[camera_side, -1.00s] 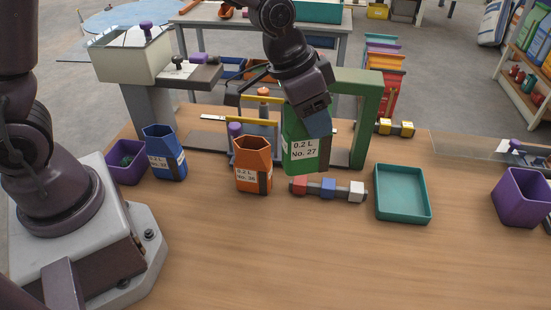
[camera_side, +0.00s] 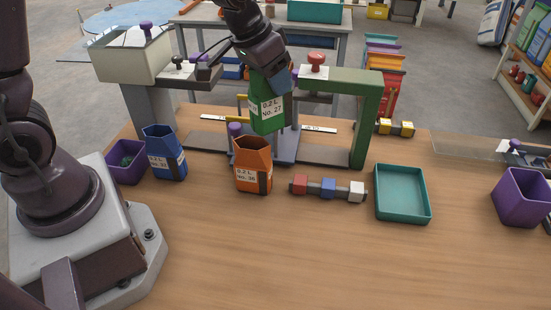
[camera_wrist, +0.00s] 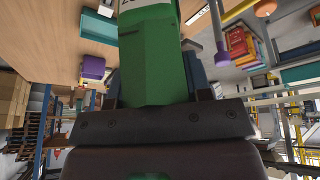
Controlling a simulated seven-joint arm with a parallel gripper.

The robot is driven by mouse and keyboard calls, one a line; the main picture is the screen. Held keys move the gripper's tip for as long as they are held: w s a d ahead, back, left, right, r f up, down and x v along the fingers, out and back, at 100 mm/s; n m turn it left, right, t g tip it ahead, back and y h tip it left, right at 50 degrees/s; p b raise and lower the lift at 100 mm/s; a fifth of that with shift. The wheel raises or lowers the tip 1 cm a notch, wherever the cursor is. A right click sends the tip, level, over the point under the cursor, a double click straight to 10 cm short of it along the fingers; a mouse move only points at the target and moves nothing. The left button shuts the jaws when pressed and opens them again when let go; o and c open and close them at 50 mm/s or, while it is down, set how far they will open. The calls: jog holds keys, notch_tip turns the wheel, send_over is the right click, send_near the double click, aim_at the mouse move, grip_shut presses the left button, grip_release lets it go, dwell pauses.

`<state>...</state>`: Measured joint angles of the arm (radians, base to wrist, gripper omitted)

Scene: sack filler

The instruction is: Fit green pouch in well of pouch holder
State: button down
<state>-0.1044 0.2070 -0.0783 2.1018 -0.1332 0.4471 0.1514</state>
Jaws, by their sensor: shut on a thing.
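The green pouch (camera_side: 267,108), labelled "0.2 L No. 27", hangs from my gripper (camera_side: 272,80) in the side view. My gripper is shut on its upper part. The pouch is tilted and held above the grey pouch holder (camera_side: 284,148), apart from the table. The pouch covers much of the holder, and I cannot see its well clearly. In the wrist view the green pouch (camera_wrist: 152,60) fills the middle, between the fingers.
An orange pouch (camera_side: 252,170) stands in front of the holder, and a blue pouch (camera_side: 165,155) stands left. A green frame post (camera_side: 367,125) rises at right. A bar with coloured cubes (camera_side: 328,188) and a teal tray (camera_side: 402,218) lie front right. The front table is clear.

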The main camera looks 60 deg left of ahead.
jog(key=s+d+f+m+g+h, duration=0.1)
jog(key=d+m, duration=0.3)
jog(key=d, duration=0.5)
jog(key=s+d+f+m+g+h, duration=0.15)
jog(key=d+m, duration=0.25)
jog(key=d, duration=0.6)
jog(key=w+d+f, duration=0.3)
jog(key=w+f, duration=0.3)
jog(key=w+d+f+t, duration=0.1)
jog(key=w+d+f, duration=0.3)
jog(key=w+f, duration=0.2)
jog(key=shift+w+f+m, duration=0.4)
jog(key=shift+w, duration=0.2)
jog(key=shift+f, duration=0.1)
jog(key=c, duration=0.5)
grip_release()
jog(key=shift+c, duration=0.2)
